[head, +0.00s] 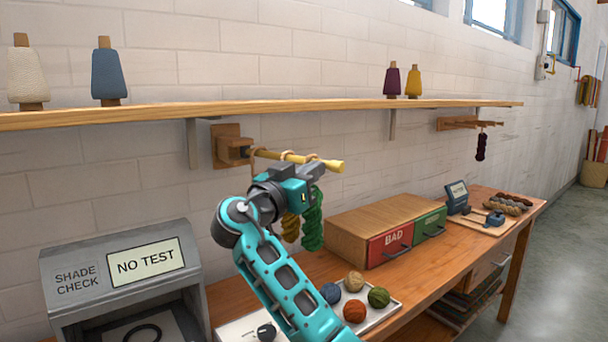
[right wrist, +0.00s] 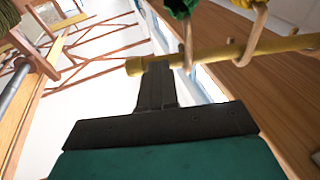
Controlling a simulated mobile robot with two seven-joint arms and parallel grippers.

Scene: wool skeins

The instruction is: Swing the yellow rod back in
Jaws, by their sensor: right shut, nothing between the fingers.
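The yellow rod (head: 290,157) sticks out from a wooden wall bracket (head: 231,147) under the shelf and ends in a thicker knob. It also shows across the right wrist view (right wrist: 205,60). Cord loops (right wrist: 188,45) hang over it, with a green skein (head: 313,222) and a mustard skein (head: 291,227) below. My right gripper (head: 318,170) is shut and empty, close to the rod near its knob end. In the right wrist view its fingers (right wrist: 156,78) overlap the rod beside the knob; I cannot tell whether they touch. My left gripper is not in view.
A wooden shelf (head: 160,113) with yarn cones runs above the rod. Below are a grey shade-check box (head: 75,270), a tray (head: 390,309) of yarn balls and a drawer cabinet (head: 350,225). A second bracket (head: 458,123) holds a dark skein farther right.

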